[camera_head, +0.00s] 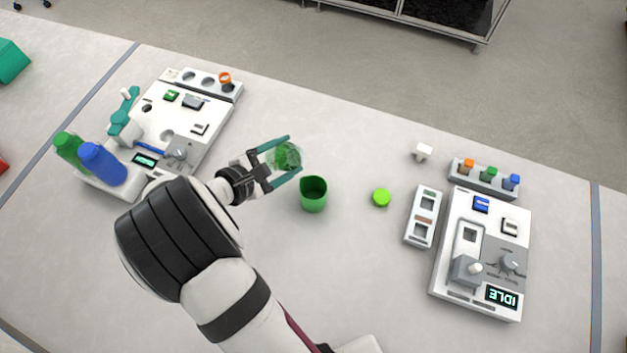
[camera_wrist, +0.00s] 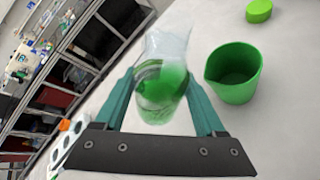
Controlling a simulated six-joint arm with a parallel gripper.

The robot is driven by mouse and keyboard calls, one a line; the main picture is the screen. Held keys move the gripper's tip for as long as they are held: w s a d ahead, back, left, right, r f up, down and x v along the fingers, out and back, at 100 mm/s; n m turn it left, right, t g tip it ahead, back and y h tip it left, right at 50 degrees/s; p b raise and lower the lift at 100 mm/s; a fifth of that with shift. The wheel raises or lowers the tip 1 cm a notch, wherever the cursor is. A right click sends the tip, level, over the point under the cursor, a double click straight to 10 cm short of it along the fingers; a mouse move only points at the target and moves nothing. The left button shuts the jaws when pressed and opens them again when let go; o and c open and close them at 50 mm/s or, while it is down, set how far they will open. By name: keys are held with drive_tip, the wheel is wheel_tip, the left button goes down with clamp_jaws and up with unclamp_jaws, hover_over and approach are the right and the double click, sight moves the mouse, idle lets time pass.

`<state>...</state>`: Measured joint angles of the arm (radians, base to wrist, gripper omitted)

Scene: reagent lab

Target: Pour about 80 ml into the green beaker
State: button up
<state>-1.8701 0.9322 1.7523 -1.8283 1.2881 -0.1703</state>
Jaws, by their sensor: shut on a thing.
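The green beaker (camera_head: 314,196) stands upright on the table, and its inside looks empty from above. It also shows in the wrist view (camera_wrist: 236,76), to the right of my gripper. My gripper (camera_head: 284,160) is shut on a clear glass vessel (camera_head: 288,154) with green liquid in it. In the wrist view the clear vessel (camera_wrist: 163,82) sits between the teal fingers, and the green liquid fills its lower part. The vessel is beside the green beaker, up and to its left in the head view, and apart from it. I cannot tell its exact height above the table.
A bright green cap (camera_head: 381,197) lies right of the beaker. A machine reading IDLE (camera_head: 482,255) and a rack of coloured vials (camera_head: 484,178) stand at right. Another machine (camera_head: 183,120) with green and blue bottles (camera_head: 102,163) stands at left. The table between is mostly clear.

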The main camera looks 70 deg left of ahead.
drive_tip(key=shift+f+m+y, duration=0.5)
drive_tip(key=shift+f+m, duration=0.1)
drive_tip(key=shift+f, duration=0.2)
drive_tip(key=shift+s+a+f+m+g+y, duration=0.15)
drive_tip(key=shift+a+m+g+y, duration=0.2)
drive_tip(key=shift+m, duration=0.25)
drive_tip(key=shift+a+m+y, duration=0.1)
drive_tip(key=shift+m+y, duration=0.35)
drive_tip(key=shift+m, duration=0.05)
drive_tip(key=shift+r+m+y, duration=0.4)
drive_tip(key=shift+r+m, duration=0.1)
drive_tip(key=shift+r, duration=0.15)
drive_tip(key=shift+d+r+m+y, duration=0.25)
drive_tip(key=shift+r+m+y, duration=0.35)
drive_tip(key=shift+r, duration=0.05)
drive_tip(key=shift+f, duration=0.1)
drive_tip(key=shift+a+m, duration=0.3)
drive_tip(key=shift+f+m+y, duration=0.15)
drive_tip(key=shift+m+y, duration=0.15)
drive_tip(key=shift+y, duration=0.2)
idle(0.3)
